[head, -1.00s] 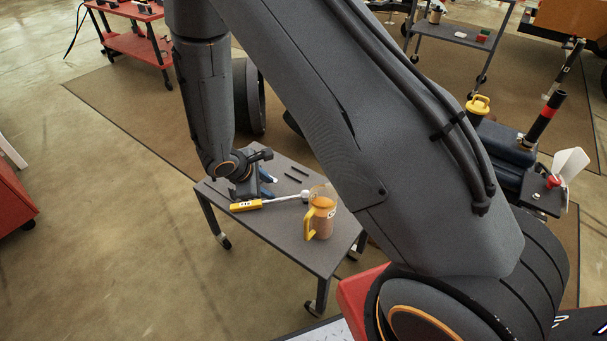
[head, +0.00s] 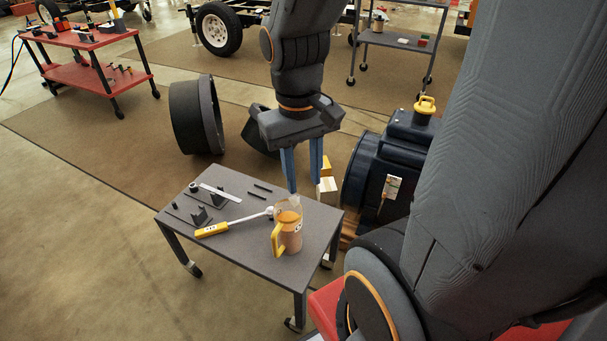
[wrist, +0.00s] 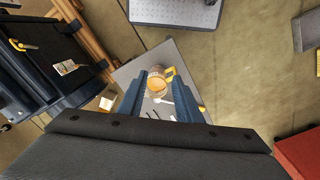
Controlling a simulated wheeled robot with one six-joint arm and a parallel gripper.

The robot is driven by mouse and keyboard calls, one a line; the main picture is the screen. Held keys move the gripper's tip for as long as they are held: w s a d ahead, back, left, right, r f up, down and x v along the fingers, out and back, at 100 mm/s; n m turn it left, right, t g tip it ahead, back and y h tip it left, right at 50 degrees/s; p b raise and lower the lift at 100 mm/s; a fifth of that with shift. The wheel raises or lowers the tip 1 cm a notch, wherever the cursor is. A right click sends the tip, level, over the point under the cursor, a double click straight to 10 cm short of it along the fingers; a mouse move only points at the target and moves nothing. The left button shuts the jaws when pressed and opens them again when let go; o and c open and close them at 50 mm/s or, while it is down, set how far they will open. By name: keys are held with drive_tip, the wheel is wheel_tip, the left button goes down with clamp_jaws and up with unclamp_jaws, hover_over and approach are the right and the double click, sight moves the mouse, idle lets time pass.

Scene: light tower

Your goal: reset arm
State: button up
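My gripper (head: 304,184) hangs pointing down in the head view, above and behind the far right side of a grey wheeled table. Its two blue fingers are apart with nothing between them. In the wrist view the gripper (wrist: 160,88) also shows open, with the table and a jug far below between its fingers. The table (head: 265,262) carries a clear jug with a yellow handle and brown contents (head: 290,232), a yellow-handled tool (head: 212,230), a light flat strip (head: 220,193) and small dark parts.
A dark blue machine with a yellow cap (head: 383,175) stands right of the table. Dark round drums (head: 196,117) stand behind it. A red cart (head: 85,75) is at the far left and a grey shelf cart (head: 402,42) at the back. The floor at left is clear.

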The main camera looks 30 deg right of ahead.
drive_tip(key=shift+s+a+r+m+y, duration=0.3)
drive_tip(key=shift+s+r+m+y, duration=0.1)
drive_tip(key=shift+s, duration=0.15)
drive_tip(key=shift+n, duration=0.7)
drive_tip(key=a+r+p, duration=0.1)
drive_tip(key=p, duration=0.1)
drive_tip(key=a+r+p, duration=0.1)
drive_tip(key=r+p, duration=0.1)
drive_tip(key=p, duration=0.1)
drive_tip(key=a+r+p, duration=0.1)
drive_tip(key=r+p, duration=0.1)
drive_tip(key=p, duration=0.1)
drive_tip(key=shift+s+a, duration=0.15)
drive_tip(key=shift+s, duration=0.25)
drive_tip(key=shift+a+p, duration=0.15)
drive_tip(key=shift+p, duration=0.3)
drive_tip(key=shift+c, duration=1.2)
drive_tip(key=shift+f, duration=0.1)
